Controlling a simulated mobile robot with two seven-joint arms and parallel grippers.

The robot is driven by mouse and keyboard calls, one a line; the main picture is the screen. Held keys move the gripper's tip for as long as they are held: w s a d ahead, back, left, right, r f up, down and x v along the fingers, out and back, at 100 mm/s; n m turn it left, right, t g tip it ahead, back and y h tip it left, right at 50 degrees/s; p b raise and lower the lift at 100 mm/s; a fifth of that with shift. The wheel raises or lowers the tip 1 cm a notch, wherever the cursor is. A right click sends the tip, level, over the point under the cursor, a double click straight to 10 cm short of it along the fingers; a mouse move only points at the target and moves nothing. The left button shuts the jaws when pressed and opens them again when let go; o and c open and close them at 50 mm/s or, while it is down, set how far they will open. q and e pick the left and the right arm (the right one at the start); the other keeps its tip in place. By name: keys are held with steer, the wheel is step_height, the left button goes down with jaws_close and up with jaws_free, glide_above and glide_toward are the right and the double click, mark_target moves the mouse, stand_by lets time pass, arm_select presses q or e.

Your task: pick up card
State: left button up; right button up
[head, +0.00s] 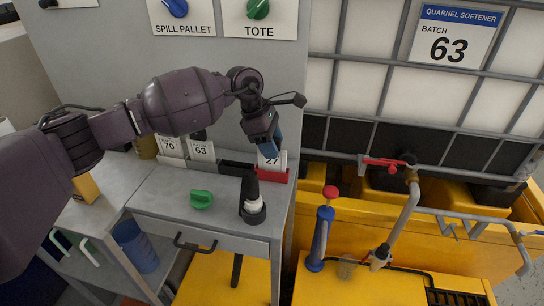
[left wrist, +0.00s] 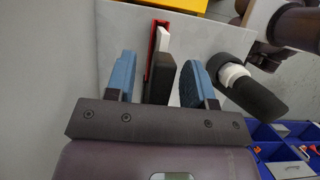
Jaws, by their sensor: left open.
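The white card marked 27 (head: 272,163) stands upright in a red holder (head: 279,176) at the bench's back right corner. My left gripper (head: 268,146) is over it, pointing down, with blue fingers covering part of the card's top. In the left wrist view the left gripper (left wrist: 160,80) is open. The red holder (left wrist: 152,50), the edge of the white card (left wrist: 163,40) and a black piece (left wrist: 160,82) show between its fingers, with gaps on both sides. Cards marked 70 (head: 170,147) and 63 (head: 201,150) stand farther left. My right gripper is not in view.
A green knob (head: 201,199) lies on the grey bench (head: 165,200). A blue-handled tool (head: 320,235) stands right of the bench.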

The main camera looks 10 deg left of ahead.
arm_select(q)
steer(key=shift+c, duration=0.7)
jaws_close()
steer(key=shift+r, duration=0.4)
steer(key=r, duration=0.8)
steer(key=shift+a+r+b, duration=0.35)
steer(key=shift+r, duration=0.05)
steer(key=a+p, duration=0.3)
steer(key=a, duration=0.6)
steer(key=shift+a, duration=0.15)
arm_select(e)
step_height(320, 180, up, 3)
steer(key=shift+d+f, duration=0.1)
steer(key=shift+f, duration=0.05)
